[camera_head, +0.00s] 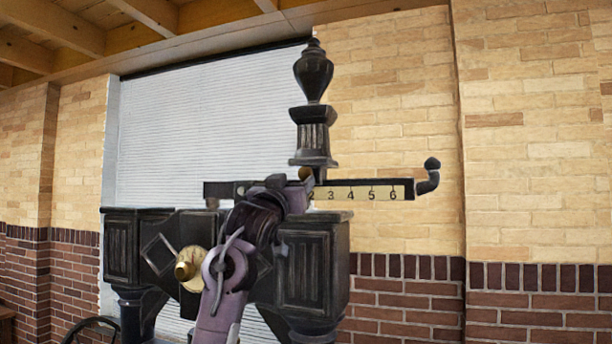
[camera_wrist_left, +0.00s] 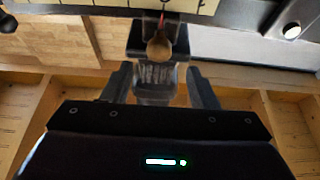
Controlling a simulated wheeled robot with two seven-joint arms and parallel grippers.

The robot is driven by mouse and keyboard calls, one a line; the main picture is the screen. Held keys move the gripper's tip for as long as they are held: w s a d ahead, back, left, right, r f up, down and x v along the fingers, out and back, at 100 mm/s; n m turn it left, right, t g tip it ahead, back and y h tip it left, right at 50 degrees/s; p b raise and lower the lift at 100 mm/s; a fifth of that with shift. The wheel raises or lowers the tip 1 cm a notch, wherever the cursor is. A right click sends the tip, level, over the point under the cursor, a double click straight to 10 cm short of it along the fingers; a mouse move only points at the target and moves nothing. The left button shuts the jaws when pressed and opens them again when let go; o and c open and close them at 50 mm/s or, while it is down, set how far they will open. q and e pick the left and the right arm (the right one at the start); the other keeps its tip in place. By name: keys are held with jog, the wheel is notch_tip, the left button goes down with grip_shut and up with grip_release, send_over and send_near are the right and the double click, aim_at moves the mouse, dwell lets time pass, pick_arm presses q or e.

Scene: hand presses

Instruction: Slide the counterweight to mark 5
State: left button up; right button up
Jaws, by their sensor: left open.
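The counterweight's round brass knob (camera_head: 305,174) shows just above the beam, near mark 2; gripper and arm cover most of the rest. The scale beam (camera_head: 343,183) shows marks 2 to 6, with 5 to the right of the knob. My left gripper (camera_head: 290,186) is at the beam's near side. In the left wrist view the counterweight (camera_wrist_left: 137,40) is a black block with the knob in front and a red pointer (camera_wrist_left: 162,20) at the scale. My open left fingers (camera_wrist_left: 160,70) point at it, spread to either side below the knob, holding nothing. My right gripper is not visible.
The black press column (camera_head: 313,135) with its urn-shaped top rises behind the beam. The beam's right end bends up into a hook (camera_head: 430,175). The black press body (camera_head: 315,265) and a brass boss (camera_head: 188,268) lie below. The space right of the press is clear.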

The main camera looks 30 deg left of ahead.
aim_at(303, 174)
pick_arm(q)
jog(key=p+x, duration=0.1)
jog(key=x, duration=0.1)
jog(key=p+x, duration=0.2)
jog(key=shift+r, duration=0.35)
jog(key=shift+w+a+r+p, duration=0.1)
jog(key=shift+w+p, duration=0.3)
jog(key=shift+w, duration=0.2)
jog(key=shift+w+a+r+p, duration=0.15)
jog(key=shift+w+p, duration=0.2)
jog(key=shift+w, duration=0.25)
jog(key=shift+f, duration=0.15)
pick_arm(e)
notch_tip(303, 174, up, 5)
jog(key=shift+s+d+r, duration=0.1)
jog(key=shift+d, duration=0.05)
